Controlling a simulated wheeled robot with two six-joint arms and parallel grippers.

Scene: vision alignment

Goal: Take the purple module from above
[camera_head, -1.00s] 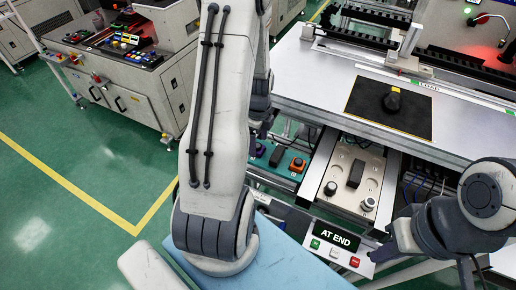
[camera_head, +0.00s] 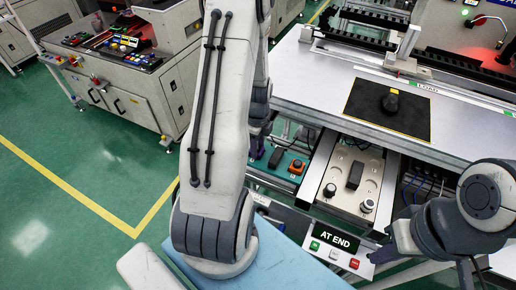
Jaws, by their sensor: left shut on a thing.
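My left arm comes down in front of the view and hides much of my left gripper (camera_head: 257,143), which shows beside the arm above the left end of the teal tray (camera_head: 286,171). The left gripper is shut on the purple module (camera_head: 256,152), of which only a small dark purple part shows below the fingers. The module's underside and its contact with the tray are too small to tell. My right gripper (camera_head: 383,253) is near the front panel at the lower right; its fingers are too hidden to tell open from shut.
The teal tray also holds a dark module (camera_head: 276,158) and an orange-topped one (camera_head: 297,167). Right of it, a beige panel (camera_head: 343,196) carries a black block and knobs. A black mat (camera_head: 402,122) with a dark knobbed piece lies on the metal table. A display (camera_head: 338,237) reads "AT END".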

